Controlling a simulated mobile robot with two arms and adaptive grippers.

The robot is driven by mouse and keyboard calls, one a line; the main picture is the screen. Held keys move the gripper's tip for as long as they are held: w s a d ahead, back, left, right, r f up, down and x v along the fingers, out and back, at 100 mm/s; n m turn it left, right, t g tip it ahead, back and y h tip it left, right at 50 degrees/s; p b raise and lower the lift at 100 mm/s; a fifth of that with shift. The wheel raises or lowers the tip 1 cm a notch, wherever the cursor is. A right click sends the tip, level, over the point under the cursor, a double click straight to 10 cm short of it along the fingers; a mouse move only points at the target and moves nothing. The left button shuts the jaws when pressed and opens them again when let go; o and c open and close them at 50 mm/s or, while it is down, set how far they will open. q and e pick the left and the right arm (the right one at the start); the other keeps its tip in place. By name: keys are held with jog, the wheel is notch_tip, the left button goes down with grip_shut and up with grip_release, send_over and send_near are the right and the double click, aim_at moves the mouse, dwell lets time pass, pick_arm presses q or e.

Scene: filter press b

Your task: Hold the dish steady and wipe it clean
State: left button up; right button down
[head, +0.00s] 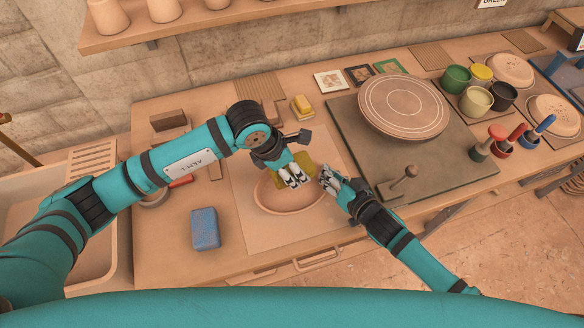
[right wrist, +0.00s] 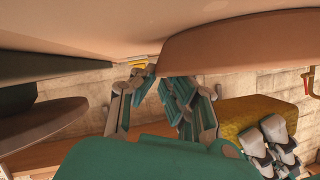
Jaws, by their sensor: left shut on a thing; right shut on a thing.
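The oval terracotta dish (head: 285,203) lies on a pale mat (head: 245,237) in the head view. My left gripper (head: 294,178) is over the dish, shut on an olive-yellow cloth or sponge (head: 304,160). My right gripper (head: 327,180) is shut on the dish's right rim. In the right wrist view the dish (right wrist: 245,45) rises beside the right gripper's fingers (right wrist: 155,95). The yellow wiper (right wrist: 245,113) and left gripper (right wrist: 277,140) also show there. Whether the wiper touches the dish surface is hidden by the left gripper.
A blue block (head: 205,228) stands left of the mat. A round turntable (head: 403,106) and a wooden-handled tool (head: 398,183) are on the dark board (head: 345,125) to the right. Several paint cups, including a green one (head: 456,78), stand beyond. A yellow-topped block (head: 302,104) sits behind the mat.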

jog(key=shift+f, duration=0.15)
jog(key=c, duration=1.4)
grip_release()
jog(key=v, duration=1.2)
jog(key=shift+d, duration=0.1)
jog(key=shift+w, duration=0.1)
